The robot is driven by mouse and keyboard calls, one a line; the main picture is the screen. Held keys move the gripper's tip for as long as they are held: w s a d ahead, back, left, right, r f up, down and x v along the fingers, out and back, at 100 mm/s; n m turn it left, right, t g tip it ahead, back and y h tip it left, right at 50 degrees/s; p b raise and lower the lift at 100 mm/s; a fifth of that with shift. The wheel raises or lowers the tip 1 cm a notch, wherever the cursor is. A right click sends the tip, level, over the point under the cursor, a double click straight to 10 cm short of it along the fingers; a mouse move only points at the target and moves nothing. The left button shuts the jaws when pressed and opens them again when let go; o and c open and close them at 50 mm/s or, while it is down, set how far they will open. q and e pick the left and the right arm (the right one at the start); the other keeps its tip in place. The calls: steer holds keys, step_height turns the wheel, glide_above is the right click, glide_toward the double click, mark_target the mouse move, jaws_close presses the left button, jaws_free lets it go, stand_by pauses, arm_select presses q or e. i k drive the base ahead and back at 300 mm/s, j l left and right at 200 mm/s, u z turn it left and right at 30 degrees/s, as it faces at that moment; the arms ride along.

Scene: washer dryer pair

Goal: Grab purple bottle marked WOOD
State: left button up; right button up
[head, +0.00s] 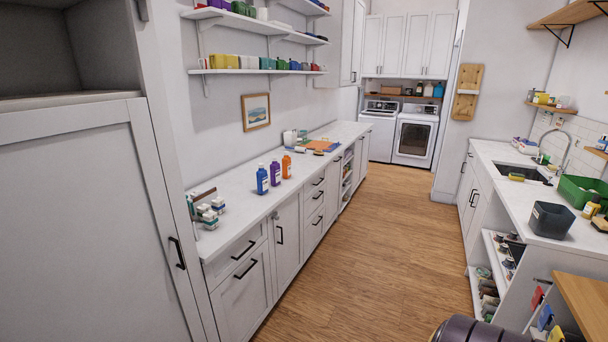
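A purple bottle (275,172) stands upright on the white counter on the left side of the room. It stands between a blue bottle (262,180) on its left and an orange bottle (286,166) on its right, in a slanting row. The bottles have pale labels, but the lettering is too small to read. Neither of my grippers shows in the head view.
The left counter (233,205) has clear space around the bottles. A rack with small items (207,208) stands near its front end. The wooden floor (370,235) is open between it and the right counter. A dark rounded object (480,332) shows at the bottom edge.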

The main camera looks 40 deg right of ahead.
mark_target(275, 168)
steer(key=z, duration=1.25)
steer(key=i+l, duration=0.25)
steer(key=i, duration=0.25)
steer(key=i+l+z, duration=0.15)
steer(key=i+l, duration=0.15)
steer(key=i, duration=0.15)
steer(key=i+l, duration=0.2)
steer(key=i, duration=0.3)
steer(key=i+l+z, duration=0.15)
steer(key=i, duration=0.35)
steer(key=l, duration=0.05)
